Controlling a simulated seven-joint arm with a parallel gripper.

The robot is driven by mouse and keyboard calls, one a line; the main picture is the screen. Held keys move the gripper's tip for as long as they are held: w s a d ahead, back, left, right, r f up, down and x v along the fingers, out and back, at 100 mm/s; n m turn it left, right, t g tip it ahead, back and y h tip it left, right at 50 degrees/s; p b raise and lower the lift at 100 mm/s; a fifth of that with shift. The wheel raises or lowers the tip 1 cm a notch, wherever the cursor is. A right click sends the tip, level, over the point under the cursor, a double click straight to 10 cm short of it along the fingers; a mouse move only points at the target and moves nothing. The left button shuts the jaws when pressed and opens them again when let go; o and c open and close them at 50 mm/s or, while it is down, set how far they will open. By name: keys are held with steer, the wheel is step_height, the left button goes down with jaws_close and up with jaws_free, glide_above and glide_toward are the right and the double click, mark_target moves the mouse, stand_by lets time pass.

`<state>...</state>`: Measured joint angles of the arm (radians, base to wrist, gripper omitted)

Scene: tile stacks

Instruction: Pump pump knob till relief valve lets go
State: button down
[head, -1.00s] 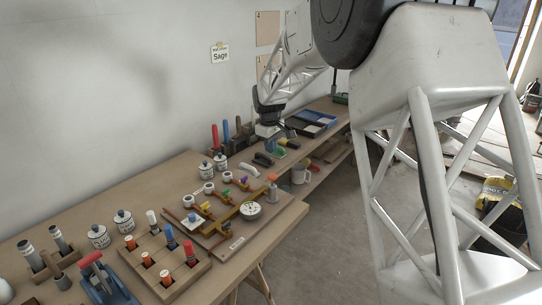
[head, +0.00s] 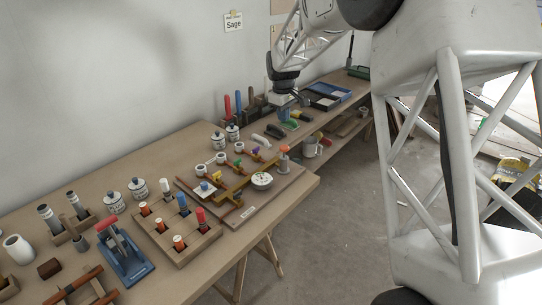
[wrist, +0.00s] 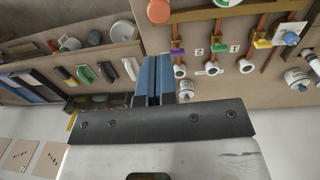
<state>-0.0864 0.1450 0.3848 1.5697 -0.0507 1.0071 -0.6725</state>
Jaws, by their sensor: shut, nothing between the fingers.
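The pump board (head: 290,187) lies on the bench with pipes and coloured valve handles. An orange-topped knob (head: 283,150), apparently the pump knob, stands upright at its right end; its round top (wrist: 159,11) shows at the wrist view's upper edge. A white round gauge (head: 262,180) sits near it. A white square plate with a blue knob (head: 204,189) is at the board's left; I cannot tell whether it is the relief valve. My gripper (head: 302,98) is above the bench beyond the board, apart from the knob. Its blue fingers (wrist: 154,62) are shut and empty.
A wooden block with coloured pegs (head: 181,238) and a blue-based red-handled tool (head: 124,252) stand left of the board. Coloured-handled items (head: 276,131) lie beyond it, with a blue tray (head: 325,94) farther back. The floor at right of the bench is open.

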mark_target(283, 147)
steer(key=shift+w+a+r+g, duration=0.15)
steer(key=shift+w+r, duration=0.15)
steer(key=shift+r, duration=0.35)
steer(key=shift+w+a+r+g, duration=0.15)
steer(key=shift+w+r, duration=0.1)
steer(key=shift+r, duration=0.35)
steer(key=shift+d+f, duration=0.1)
steer(key=shift+f, duration=0.05)
steer(key=f, duration=1.3)
steer(key=shift+s+d+f, duration=0.15)
steer(key=shift+d+f, duration=0.2)
steer(key=shift+f, duration=1.55)
